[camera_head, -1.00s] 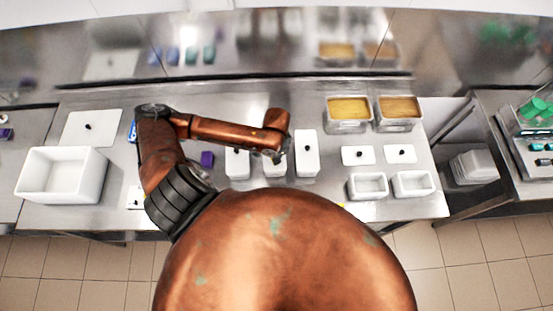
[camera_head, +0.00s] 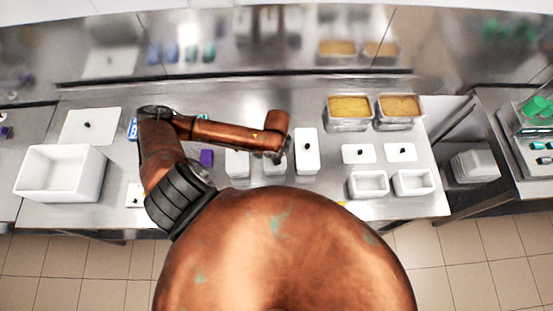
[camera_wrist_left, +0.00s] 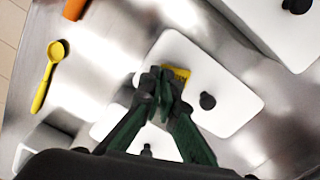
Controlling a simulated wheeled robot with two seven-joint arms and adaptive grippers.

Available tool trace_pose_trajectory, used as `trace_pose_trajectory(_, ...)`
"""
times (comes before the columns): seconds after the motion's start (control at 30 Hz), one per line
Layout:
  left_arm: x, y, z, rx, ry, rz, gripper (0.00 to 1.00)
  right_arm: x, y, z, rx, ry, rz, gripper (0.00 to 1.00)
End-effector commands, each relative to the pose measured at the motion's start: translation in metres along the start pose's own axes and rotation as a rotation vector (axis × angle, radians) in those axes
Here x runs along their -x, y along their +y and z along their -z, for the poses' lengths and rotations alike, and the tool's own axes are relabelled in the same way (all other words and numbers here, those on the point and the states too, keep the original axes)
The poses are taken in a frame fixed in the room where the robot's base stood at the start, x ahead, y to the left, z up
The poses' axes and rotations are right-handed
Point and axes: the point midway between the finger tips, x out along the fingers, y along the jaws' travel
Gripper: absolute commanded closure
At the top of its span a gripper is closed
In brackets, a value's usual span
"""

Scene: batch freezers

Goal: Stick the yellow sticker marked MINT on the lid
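The yellow sticker (camera_wrist_left: 179,72) shows in the left wrist view at the tips of my left gripper (camera_wrist_left: 162,88). The dark green fingers are closed together, with the sticker at their ends; its marking is too small to read. The sticker is over the white lid (camera_wrist_left: 222,88), to the left of its black knob; I cannot tell whether it touches the surface. In the head view my left gripper (camera_head: 279,157) is over the middle one of three white lidded containers (camera_head: 275,170), mostly hidden by the arm. My right gripper is not in view.
White lidded containers stand on both sides, one at the right (camera_head: 307,145) and one at the left (camera_head: 236,165). A purple block (camera_head: 207,158) is further left. A yellow spoon (camera_wrist_left: 48,75) lies on the steel counter. Filled metal pans (camera_head: 349,112) stand at the back right.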

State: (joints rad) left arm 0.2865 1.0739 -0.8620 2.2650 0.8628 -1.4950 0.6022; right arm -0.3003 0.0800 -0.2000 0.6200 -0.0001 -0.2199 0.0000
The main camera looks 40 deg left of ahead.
Motion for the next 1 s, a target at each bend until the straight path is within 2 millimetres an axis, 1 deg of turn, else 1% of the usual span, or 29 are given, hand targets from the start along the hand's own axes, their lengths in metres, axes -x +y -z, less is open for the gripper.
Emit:
trace_pose_trajectory(0.53,-0.0062,0.0002,-0.0002,0.000,-0.001,0.000,1.00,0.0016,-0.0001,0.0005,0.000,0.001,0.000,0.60)
trace_pose_trajectory(0.83,-0.0062,0.0001,-0.0003,0.000,-0.001,0.000,1.00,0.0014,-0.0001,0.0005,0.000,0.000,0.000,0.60)
trace_pose_trajectory(1.0,-0.0062,0.0000,-0.0003,0.000,-0.001,0.000,0.87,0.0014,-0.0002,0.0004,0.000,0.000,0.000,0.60)
